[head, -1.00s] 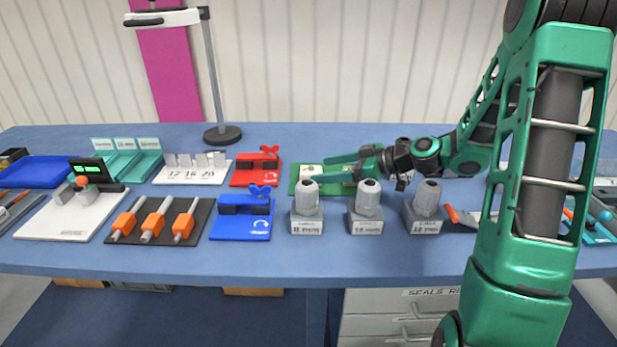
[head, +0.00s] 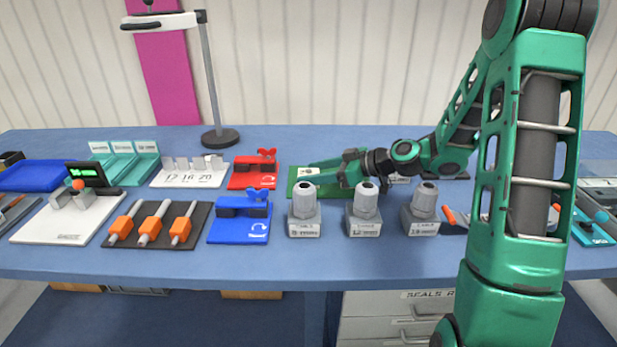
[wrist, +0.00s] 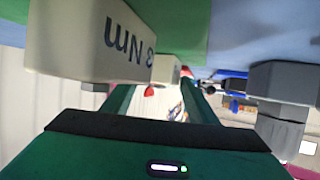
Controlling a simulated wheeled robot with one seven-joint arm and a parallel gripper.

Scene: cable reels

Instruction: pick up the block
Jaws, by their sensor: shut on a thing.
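A pale block (head: 307,171) shows at the left end of a green board (head: 328,189) in the head view. My gripper (head: 302,175) reaches in low from the right, its fingers at the block and partly hiding the board. In the wrist view a small pale block (wrist: 166,69) shows between the two green fingertips of my gripper (wrist: 160,88); the gripper is shut on it. A larger pale block marked "Nm" (wrist: 95,40) fills the upper left, beside the fingers. I cannot tell whether the held block is clear of the board.
Several grey cable glands on blocks (head: 304,212) stand in front of my gripper. A red clamp (head: 253,172) and a blue clamp (head: 240,218) stand to the left. A black mat with orange-handled tools (head: 152,225) lies further left. The blue bench front is clear.

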